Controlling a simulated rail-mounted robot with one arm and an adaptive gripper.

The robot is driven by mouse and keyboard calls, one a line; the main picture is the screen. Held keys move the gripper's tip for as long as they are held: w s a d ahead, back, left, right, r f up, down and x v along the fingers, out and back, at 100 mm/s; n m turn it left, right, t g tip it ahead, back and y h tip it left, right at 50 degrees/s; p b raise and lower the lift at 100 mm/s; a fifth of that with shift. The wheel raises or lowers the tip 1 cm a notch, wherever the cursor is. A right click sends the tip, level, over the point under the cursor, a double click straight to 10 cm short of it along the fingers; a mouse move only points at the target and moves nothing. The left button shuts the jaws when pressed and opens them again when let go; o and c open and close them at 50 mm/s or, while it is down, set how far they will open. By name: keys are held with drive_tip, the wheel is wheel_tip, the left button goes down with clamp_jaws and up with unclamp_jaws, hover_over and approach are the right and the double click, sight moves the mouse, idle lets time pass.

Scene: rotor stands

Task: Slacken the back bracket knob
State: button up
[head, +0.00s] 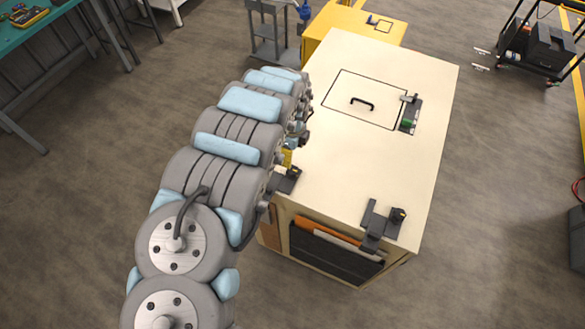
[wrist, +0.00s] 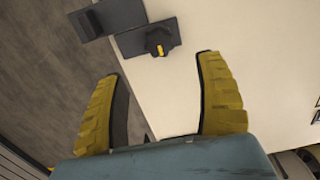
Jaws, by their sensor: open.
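In the wrist view a black lobed knob (wrist: 159,41) with a yellow mark stands on a dark bracket plate (wrist: 130,42) at the edge of the cream top. My gripper (wrist: 160,64) is open and empty, its yellow fingers apart, with the knob beyond the fingertips and not between them. In the head view a dark bracket (head: 287,181) sits at the left edge of the cream cabinet top (head: 335,190), just below the yellow of my gripper (head: 287,158). My arm partly hides that area. I cannot tell for certain which bracket the task calls back.
Another dark bracket (head: 374,226) with a black knob (head: 397,215) is at the front right. A dark fixture with a green part (head: 407,123) lies beside the hatch handle (head: 362,103). The middle of the top is clear. A yellow cabinet (head: 345,22) stands behind.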

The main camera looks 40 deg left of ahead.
sight(293, 169)
drive_tip(key=shift+f+p, duration=0.45)
drive_tip(key=shift+f, duration=4.45)
drive_tip(key=shift+c, duration=0.3)
drive_tip(key=c, duration=1.1)
